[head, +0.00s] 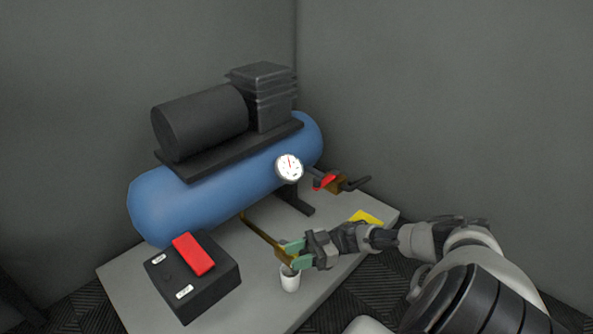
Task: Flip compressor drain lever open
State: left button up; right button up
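The compressor has a blue tank (160,208) lying on its side on a grey bench. A thin brass drain pipe (262,234) runs from under the tank toward the bench front and ends in a brass valve (283,254). My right gripper (291,254), with green fingertips, is at this valve. Its fingers are apart, with brass between them; whether they press on it I cannot tell. The drain lever is not clearly visible, as the fingers cover part of the valve. My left gripper is not in view.
A white cup (290,283) stands just below the valve. A black box (207,290) with a red switch (194,254) is at the left front. A gauge (289,167), a red-handled valve (325,182) and a yellow item (366,218) are to the right. Walls stand behind.

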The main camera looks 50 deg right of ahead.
jog(key=shift+o, duration=0.6)
jog(key=shift+s+d, duration=0.1)
jog(key=shift+d, duration=0.2)
jog(key=p+v, duration=0.1)
jog(key=v, duration=0.9)
jog(key=shift+s, duration=0.15)
